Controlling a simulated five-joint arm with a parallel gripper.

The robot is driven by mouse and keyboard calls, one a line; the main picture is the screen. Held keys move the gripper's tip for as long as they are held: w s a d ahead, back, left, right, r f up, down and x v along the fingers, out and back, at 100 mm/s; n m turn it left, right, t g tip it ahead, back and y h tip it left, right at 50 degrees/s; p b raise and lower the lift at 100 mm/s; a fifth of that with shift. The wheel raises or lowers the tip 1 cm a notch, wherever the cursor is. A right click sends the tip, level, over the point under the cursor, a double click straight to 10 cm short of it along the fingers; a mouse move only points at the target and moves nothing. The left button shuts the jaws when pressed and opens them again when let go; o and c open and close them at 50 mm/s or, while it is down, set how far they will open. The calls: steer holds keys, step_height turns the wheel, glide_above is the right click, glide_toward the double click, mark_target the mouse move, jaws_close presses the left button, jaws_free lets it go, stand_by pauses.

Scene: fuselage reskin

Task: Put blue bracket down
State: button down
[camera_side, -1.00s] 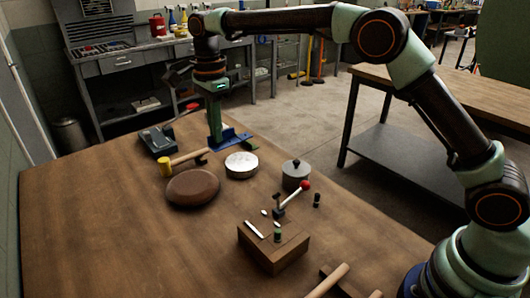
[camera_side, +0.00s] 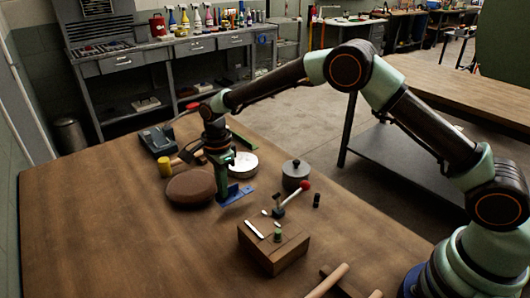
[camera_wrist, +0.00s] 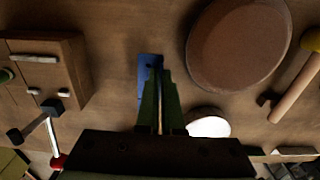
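The blue bracket (camera_side: 238,192) is at my gripper's tips (camera_side: 220,200), just right of the round brown pad. It also shows in the wrist view (camera_wrist: 148,66), beyond the long green fingers (camera_wrist: 160,95). The fingers look close together on the bracket's upright part, which they mostly hide. The bracket is at or very near the tabletop; I cannot tell whether it touches.
The round brown pad (camera_side: 190,187) is close on the left, with a yellow-headed mallet (camera_side: 165,166) behind it. A silver disc (camera_side: 243,164), lidded pot (camera_side: 295,175), red-knobbed lever (camera_side: 292,197) and wooden block (camera_side: 273,247) stand nearby. The front-left table (camera_side: 120,240) is clear.

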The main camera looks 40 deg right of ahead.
mark_target(230, 195)
steer(key=shift+f, duration=1.55)
steer(key=shift+f, duration=0.15)
steer(key=c, duration=1.1)
jaws_free()
steer(key=shift+o, duration=0.2)
